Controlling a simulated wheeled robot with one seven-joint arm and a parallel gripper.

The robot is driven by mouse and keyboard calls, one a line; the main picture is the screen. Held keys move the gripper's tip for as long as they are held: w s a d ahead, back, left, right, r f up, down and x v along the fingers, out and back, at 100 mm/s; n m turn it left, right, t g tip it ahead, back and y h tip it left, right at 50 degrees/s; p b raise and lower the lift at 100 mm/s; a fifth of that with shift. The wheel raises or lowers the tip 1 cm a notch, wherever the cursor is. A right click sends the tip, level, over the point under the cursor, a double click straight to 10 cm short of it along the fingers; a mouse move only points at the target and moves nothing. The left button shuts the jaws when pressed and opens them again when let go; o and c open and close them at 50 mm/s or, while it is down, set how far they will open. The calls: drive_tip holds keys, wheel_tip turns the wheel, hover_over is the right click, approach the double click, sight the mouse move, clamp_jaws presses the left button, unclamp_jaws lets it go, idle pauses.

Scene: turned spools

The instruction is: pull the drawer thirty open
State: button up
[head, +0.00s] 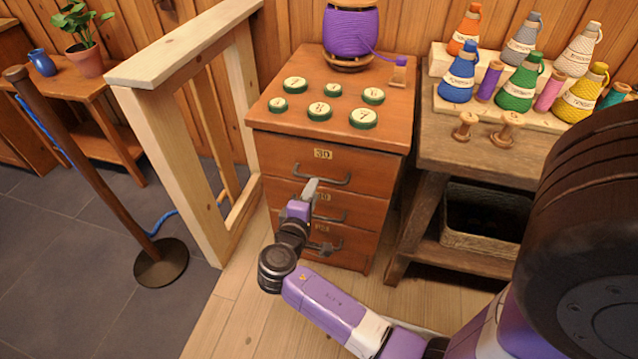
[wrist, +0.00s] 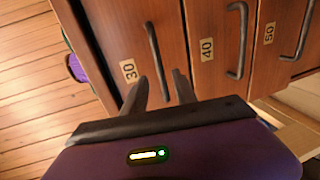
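The drawer thirty (head: 283,163) is the top drawer of a wooden cabinet, marked 30, and looks closed. It also shows in the wrist view (wrist: 122,35). Its dark bar handle (head: 322,180) runs across the front; in the wrist view the handle (wrist: 154,55) appears lengthwise, its near end in line with the gap between my fingers. My gripper (head: 311,188) is in front of the cabinet, close to this handle. In the wrist view my gripper (wrist: 162,88) has its two fingers apart and holds nothing. I cannot tell whether a finger touches the handle.
Drawers 40 (wrist: 208,60) and 50 (wrist: 275,50) lie below. Several round numbered discs (head: 319,111) and a purple spool (head: 350,32) sit on the cabinet top. A wooden frame (head: 180,110) stands left, a bench (head: 475,150) with cones right. Floor in front is clear.

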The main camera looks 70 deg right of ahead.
drive_tip(key=shift+b+x, duration=0.35)
drive_tip(key=shift+x, duration=3.25)
clamp_jaws()
